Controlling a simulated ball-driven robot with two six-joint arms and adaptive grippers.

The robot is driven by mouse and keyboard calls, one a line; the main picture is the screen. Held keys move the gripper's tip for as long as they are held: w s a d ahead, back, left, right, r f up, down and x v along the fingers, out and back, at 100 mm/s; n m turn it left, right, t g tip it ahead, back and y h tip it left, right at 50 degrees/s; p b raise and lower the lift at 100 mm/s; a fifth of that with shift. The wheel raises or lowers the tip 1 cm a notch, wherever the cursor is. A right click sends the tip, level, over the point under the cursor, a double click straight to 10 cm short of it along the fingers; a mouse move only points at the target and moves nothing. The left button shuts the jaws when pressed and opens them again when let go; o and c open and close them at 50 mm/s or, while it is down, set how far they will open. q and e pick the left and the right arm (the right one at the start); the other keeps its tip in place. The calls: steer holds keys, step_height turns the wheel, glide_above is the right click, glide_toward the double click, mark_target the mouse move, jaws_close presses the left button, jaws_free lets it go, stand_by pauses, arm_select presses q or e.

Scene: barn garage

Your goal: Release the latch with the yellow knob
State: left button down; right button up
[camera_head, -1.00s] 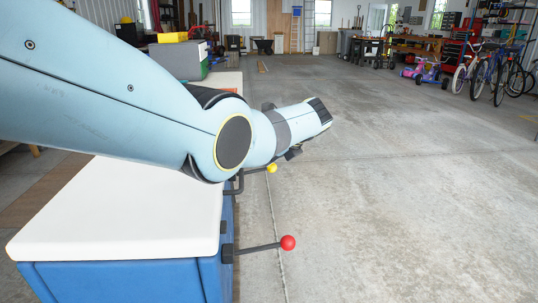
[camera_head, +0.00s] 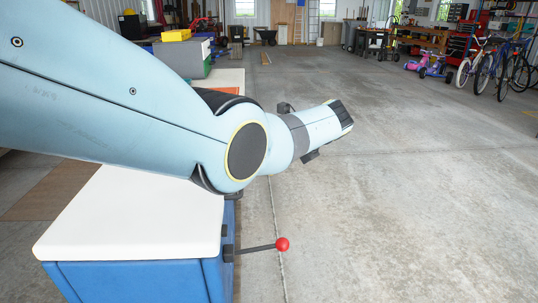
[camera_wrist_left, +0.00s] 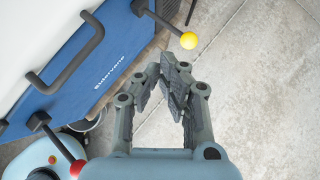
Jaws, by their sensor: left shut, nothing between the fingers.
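The yellow knob (camera_wrist_left: 189,40) sits on the end of a dark latch rod (camera_wrist_left: 160,20) that sticks out from the blue front of a white-topped chest (camera_wrist_left: 85,55), in the left wrist view. My left gripper (camera_wrist_left: 174,68) is shut and empty, its fingertips just below the knob in the picture and apparently apart from it. In the head view my left arm covers the yellow knob and the gripper does not show. The chest's white lid (camera_head: 135,215) lies below my arm. My right gripper is not in view.
A dark handle (camera_wrist_left: 68,55) is on the chest's front. The concrete floor (camera_head: 410,210) to the right is clear.

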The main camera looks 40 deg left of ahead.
arm_select(q)
steer(key=d+r, duration=0.1)
steer(key=d, duration=0.1)
steer(key=d+r, duration=0.1)
steer(key=d, duration=0.1)
steer(key=shift+d+r+p, duration=0.1)
steer(key=shift+r+p, duration=0.1)
steer(key=shift+p, duration=0.1)
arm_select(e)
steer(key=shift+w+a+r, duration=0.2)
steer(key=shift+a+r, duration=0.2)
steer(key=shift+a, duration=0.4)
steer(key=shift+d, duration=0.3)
arm_select(q)
steer(key=shift+d, duration=0.1)
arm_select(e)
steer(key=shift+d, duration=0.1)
